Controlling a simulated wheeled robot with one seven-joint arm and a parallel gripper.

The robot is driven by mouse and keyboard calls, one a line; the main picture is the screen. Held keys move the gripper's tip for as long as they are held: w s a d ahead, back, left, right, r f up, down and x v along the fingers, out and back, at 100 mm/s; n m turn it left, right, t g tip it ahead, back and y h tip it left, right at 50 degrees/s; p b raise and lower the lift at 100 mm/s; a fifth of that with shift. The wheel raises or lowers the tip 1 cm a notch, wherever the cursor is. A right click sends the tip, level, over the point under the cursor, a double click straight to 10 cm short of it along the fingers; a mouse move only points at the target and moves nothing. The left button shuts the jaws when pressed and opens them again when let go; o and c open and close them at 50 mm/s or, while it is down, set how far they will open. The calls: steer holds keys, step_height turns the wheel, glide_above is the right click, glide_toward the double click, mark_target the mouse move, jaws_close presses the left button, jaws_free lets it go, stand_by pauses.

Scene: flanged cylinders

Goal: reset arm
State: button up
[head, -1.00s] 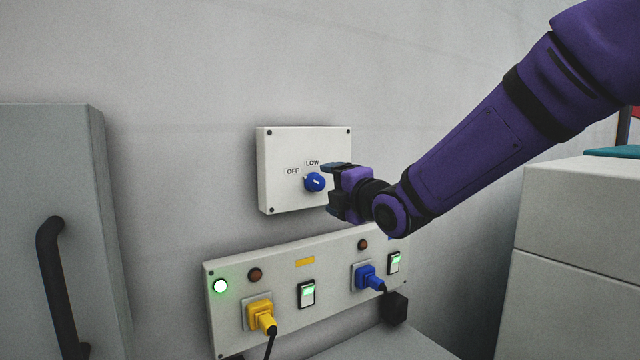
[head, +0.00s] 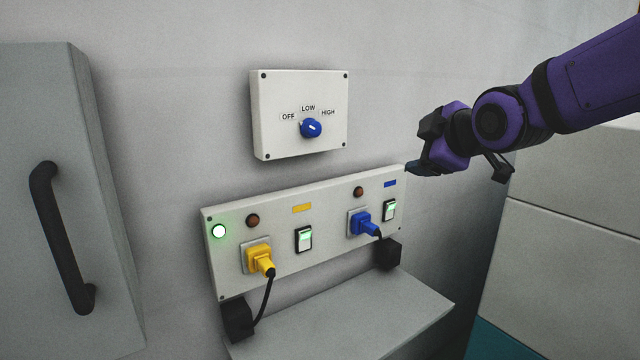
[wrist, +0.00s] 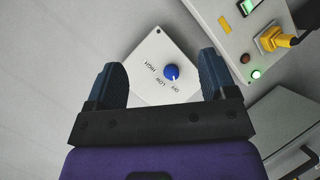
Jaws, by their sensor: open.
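My gripper (head: 412,170) is in the head view at the right of the wall boxes, at the end of my purple arm. It is apart from the boxes. In the wrist view my gripper (wrist: 163,82) has its two dark fingers spread wide with nothing between them but the view of the box behind. A white control box (head: 270,142) on the wall carries a blue knob (head: 311,128) with the labels OFF, LOW and HIGH. The knob also shows in the wrist view (wrist: 171,72), beyond the fingers.
A white panel (head: 330,236) below holds a yellow plug (head: 259,257), a blue plug (head: 364,223), two lit green switches and a lit green lamp (head: 218,231). A grey ledge (head: 350,320) lies beneath. A grey cabinet with a black handle (head: 60,240) stands left; pale blocks (head: 570,220) stand right.

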steer(key=s+d+f+m+g+h, duration=0.1)
steer(key=s+d+m, duration=0.3)
steer(key=s, duration=0.4)
steer(key=s+d+f+m+g+h, duration=0.1)
steer(key=s+d+f+m+g, duration=0.2)
steer(key=s+m, duration=0.3)
steer(key=s+d+f+m+g+h, duration=0.1)
steer(key=s+d+m, duration=0.4)
steer(key=s, duration=0.6)
steer(key=shift+s+d+f+m+g+h, duration=0.15)
steer(key=shift+s+f+m+g+h, duration=0.2)
steer(key=shift+f+g, duration=0.7)
steer(key=shift+w+r, duration=0.15)
steer(key=shift+r, duration=0.05)
stand_by(0.5)
